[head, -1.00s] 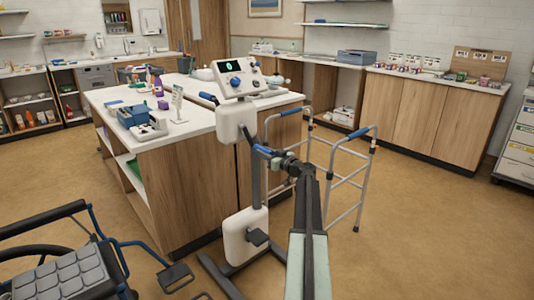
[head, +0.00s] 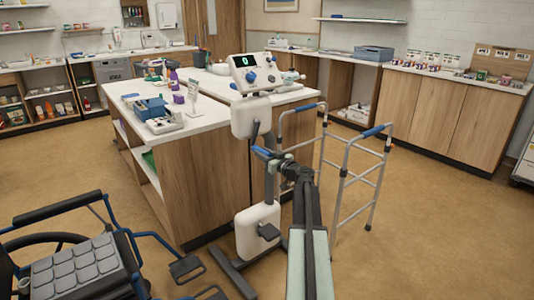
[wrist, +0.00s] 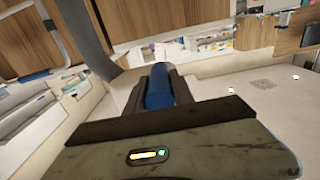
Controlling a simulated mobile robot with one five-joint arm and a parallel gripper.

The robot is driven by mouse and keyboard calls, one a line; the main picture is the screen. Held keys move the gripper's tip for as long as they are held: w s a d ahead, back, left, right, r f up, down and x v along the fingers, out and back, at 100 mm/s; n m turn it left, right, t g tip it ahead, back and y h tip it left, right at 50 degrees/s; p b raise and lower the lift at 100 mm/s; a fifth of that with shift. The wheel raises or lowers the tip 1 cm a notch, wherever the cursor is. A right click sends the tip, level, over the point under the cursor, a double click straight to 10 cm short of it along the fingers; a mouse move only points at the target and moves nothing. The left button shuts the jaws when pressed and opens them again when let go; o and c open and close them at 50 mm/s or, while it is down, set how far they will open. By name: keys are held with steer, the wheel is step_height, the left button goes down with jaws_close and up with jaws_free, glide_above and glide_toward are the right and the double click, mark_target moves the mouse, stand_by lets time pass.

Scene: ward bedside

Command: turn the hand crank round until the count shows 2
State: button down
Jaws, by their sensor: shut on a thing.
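The hand crank machine is a white unit (head: 256,117) on a dark post with a white lower housing (head: 258,230). Its top console (head: 262,82) has blue knobs and a small dark display (head: 244,60), which shows a green 0. A blue crank handle (head: 262,153) sticks out in front of the post, below the upper housing. My gripper (head: 272,156) is at this handle, shut on it. In the wrist view the blue grip (wrist: 158,88) lies between my dark jaws. The far crank handle is not clearly visible.
A walking frame (head: 346,175) stands close right of my arm. A wheelchair (head: 75,262) is at lower left. A wooden island counter (head: 200,185) with trays and bottles stands behind the machine. Open floor (head: 440,230) lies to the right.

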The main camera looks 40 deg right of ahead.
steer(key=shift+a+r, duration=0.3)
steer(key=shift+a, duration=0.45)
